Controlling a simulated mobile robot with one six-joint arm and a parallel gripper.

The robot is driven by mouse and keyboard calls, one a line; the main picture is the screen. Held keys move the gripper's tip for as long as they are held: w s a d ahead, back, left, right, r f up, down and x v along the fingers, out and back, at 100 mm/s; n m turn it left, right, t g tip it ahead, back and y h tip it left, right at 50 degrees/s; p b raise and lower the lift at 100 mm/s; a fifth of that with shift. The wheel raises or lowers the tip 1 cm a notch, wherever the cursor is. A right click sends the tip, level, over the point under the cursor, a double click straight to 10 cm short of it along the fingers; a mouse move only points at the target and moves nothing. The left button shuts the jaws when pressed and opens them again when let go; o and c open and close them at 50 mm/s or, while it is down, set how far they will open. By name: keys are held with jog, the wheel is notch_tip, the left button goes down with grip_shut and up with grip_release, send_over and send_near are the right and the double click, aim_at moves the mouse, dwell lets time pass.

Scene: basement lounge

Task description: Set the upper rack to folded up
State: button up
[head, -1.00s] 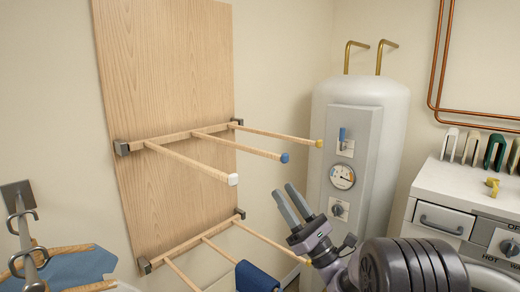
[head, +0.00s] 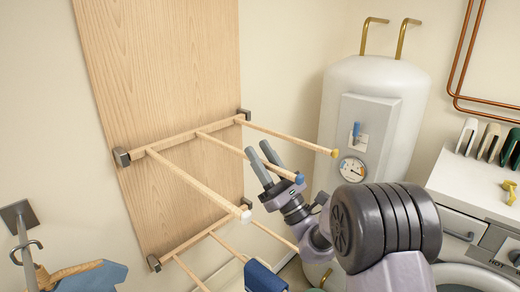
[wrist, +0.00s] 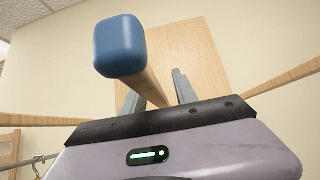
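The upper rack (head: 180,144) is a wooden bar on a tall wooden board, held by dark brackets, with three rods standing straight out from the wall. The rods end in a white cap (head: 246,216), a blue cap (head: 298,179) and a yellow cap (head: 335,153). My gripper (head: 261,154) is open at the outer part of the middle rod. In the wrist view the blue cap (wrist: 119,46) is close, and the middle rod (wrist: 149,86) passes between the two parted fingers. I cannot tell whether either finger touches it.
A lower rack (head: 185,245) also sticks out below, with a dark blue cloth (head: 262,277) on it. A white boiler (head: 372,95) stands behind right, near a white appliance (head: 470,190). A metal hook rail (head: 20,225) is at the left.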

jog(key=shift+c, duration=0.4)
grip_shut()
jog(key=shift+r, duration=0.1)
dwell(0.8)
